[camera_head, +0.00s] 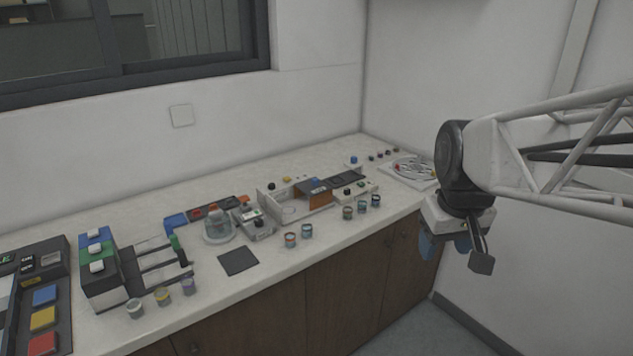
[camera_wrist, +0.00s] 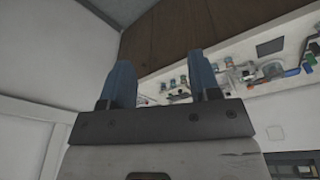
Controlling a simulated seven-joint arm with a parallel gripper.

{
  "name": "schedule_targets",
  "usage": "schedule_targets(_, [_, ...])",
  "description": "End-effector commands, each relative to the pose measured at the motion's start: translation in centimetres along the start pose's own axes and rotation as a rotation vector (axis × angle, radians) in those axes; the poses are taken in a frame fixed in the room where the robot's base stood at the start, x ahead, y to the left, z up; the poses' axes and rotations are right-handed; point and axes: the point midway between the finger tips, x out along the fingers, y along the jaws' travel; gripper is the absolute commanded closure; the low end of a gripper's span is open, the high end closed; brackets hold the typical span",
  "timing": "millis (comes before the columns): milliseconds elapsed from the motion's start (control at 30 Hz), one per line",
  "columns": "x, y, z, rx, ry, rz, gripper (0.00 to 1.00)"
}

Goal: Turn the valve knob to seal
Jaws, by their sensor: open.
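My gripper (camera_head: 446,248) hangs at the right, in front of the bench edge and apart from everything on it. Its two blue fingers are spread and empty, as the wrist view also shows (camera_wrist: 163,72). I cannot tell for sure which part is the valve knob. A small grey device with a black knob (camera_head: 258,222) stands mid-bench beside a clear dome (camera_head: 217,226). A small blue knob (camera_head: 354,160) sits near the back right corner. Markings and knob positions are too small to read.
The bench (camera_head: 210,270) runs along the wall. An orange and grey unit (camera_head: 318,192) stands right of middle, with several small jars along the front. A white tray of coiled tubing (camera_head: 411,170) lies near my arm. A black mat (camera_head: 238,261) lies flat near the front.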

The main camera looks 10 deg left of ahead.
Motion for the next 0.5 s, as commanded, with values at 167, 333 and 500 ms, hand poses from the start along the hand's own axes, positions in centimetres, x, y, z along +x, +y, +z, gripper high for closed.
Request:
schedule_targets(167, [0.4, -1.0, -4.7, -0.095, -0.014, -0.01, 0.43])
schedule_targets(333, [1.0, -2.2, -9.1, -0.184, -0.025, -0.02, 0.43])
schedule_targets(500, [1.9, -3.8, -13.4, -0.274, -0.037, -0.03, 0.43])
